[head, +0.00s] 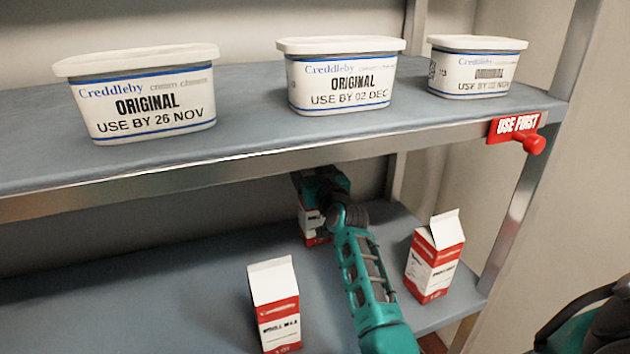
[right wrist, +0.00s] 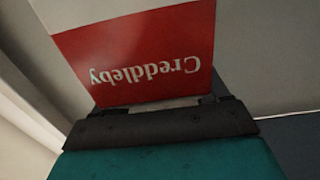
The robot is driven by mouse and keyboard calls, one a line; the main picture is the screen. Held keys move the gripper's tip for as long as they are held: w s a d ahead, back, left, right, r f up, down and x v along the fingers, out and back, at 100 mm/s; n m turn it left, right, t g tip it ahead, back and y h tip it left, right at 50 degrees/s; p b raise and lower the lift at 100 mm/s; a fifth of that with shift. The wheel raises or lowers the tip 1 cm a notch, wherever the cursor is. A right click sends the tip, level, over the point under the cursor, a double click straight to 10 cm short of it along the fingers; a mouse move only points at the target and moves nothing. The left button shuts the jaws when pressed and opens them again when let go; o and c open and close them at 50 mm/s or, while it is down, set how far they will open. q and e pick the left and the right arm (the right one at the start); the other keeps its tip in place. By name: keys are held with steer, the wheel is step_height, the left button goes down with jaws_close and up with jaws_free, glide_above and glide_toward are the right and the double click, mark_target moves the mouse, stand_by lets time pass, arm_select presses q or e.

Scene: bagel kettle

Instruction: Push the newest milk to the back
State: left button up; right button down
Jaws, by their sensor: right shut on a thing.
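My right gripper (head: 318,190) reaches deep onto the lower shelf, under the upper one. It is shut on a red and white milk carton (head: 310,222), which stands toward the back and is partly hidden by the gripper and arm. In the right wrist view the held carton (right wrist: 140,55) shows its red "Creddleby" band upside down against the dark gripper edge (right wrist: 160,120). A second milk carton (head: 275,305) stands at the front, left of my arm. A third milk carton (head: 435,258) stands right of my arm, turned at an angle. Their dates are unreadable. My left gripper is out of view.
The upper shelf (head: 240,150) overhangs the back of the lower shelf (head: 150,290). Several-word labelled cream cheese tubs stand on it: left (head: 150,105), middle (head: 340,85), right (head: 475,75). A red "USE FIRST" tag (head: 517,125) hangs at its right edge. The lower shelf's left side is clear.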

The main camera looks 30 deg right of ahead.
arm_select(q)
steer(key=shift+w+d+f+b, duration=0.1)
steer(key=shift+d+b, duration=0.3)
steer(key=shift+b, duration=0.15)
arm_select(e)
steer(key=shift+x, duration=0.9)
